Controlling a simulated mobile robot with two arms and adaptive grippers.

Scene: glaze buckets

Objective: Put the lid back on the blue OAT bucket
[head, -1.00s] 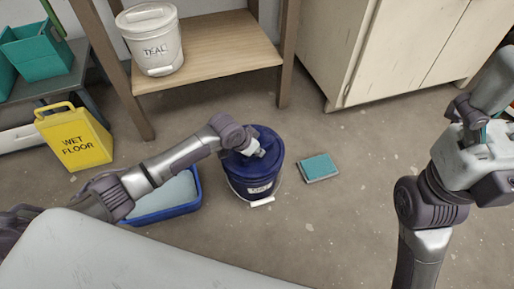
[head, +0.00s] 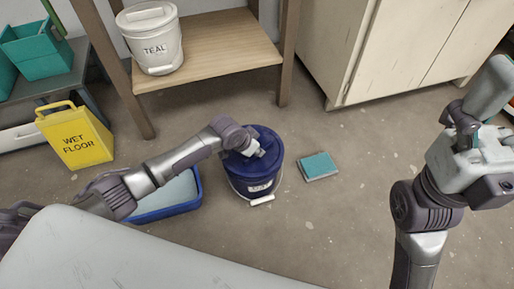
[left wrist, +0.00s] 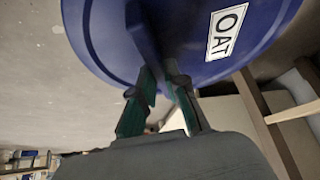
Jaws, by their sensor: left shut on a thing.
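The blue OAT bucket (head: 247,187) stands upright on the floor in the middle of the head view, its white handle hanging at the front. A dark blue lid (head: 270,139) is over its mouth; I cannot tell whether it is fully seated. My left gripper (head: 257,153) reaches over the lid from the left. In the left wrist view the lid (left wrist: 115,35) carries a white OAT label (left wrist: 227,31), and the left gripper's fingers (left wrist: 158,78) are shut on its raised grip. My right gripper (head: 474,140) is at the right edge, its fingers mostly hidden.
A blue tray (head: 196,201) with pale contents lies left of the bucket, beneath my left arm. A teal sponge-like block (head: 319,166) lies to the right. A yellow wet floor sign (head: 76,140), a shelf (head: 215,58) with a white TEAL bucket (head: 152,38), and a cabinet (head: 385,50) stand behind.

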